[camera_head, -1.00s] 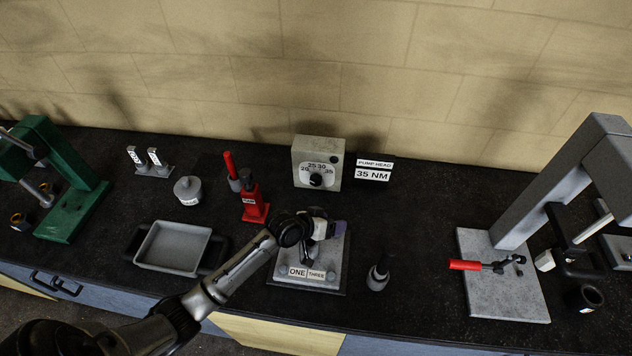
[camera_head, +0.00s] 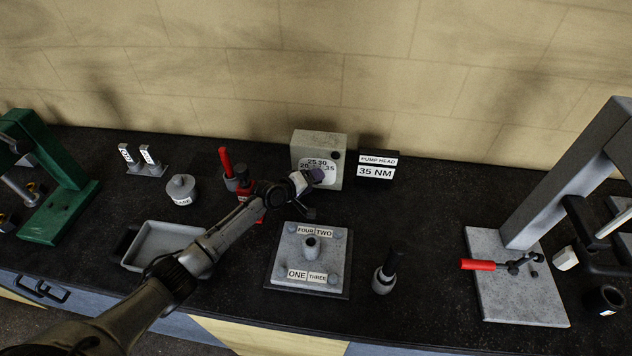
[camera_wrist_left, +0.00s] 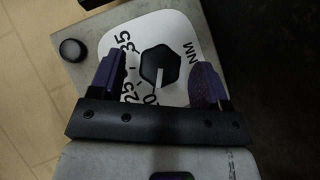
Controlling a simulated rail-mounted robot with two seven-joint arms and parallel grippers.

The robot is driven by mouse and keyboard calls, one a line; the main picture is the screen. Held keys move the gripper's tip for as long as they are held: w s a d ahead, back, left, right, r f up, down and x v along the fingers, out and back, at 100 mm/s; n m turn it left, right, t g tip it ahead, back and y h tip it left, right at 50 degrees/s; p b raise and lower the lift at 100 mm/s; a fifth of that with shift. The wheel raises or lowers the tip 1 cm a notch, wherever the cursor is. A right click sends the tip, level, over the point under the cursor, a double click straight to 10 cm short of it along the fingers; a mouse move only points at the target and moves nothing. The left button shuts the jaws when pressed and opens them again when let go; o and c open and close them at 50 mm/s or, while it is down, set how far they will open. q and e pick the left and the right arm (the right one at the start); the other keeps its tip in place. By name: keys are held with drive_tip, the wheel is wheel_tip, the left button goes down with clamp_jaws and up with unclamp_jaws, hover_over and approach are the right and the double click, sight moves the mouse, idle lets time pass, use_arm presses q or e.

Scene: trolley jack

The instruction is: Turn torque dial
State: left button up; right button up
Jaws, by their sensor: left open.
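The torque dial is a black knob (camera_wrist_left: 160,66) on a white numbered plate (camera_wrist_left: 178,30) on the front of a grey box (camera_head: 329,145). In the wrist view its white mark points down, towards a partly hidden number ending in 0. The 35 and NM show. My left gripper (camera_head: 311,182) is open in front of the box. In the wrist view its purple fingertips (camera_wrist_left: 157,78) lie on either side of the knob, with a gap to each side. In the head view the gripper hides the knob. My right gripper is not in view.
A sign reading PUMP HEAD 35 NM (camera_head: 376,168) stands right of the box. The labelled plate (camera_head: 312,258) lies in front, with a dark-handled tool (camera_head: 384,276) beside it. A grey tray (camera_head: 165,245) is front left.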

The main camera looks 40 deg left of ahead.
use_arm(q)
drive_tip(key=shift+x, duration=1.05)
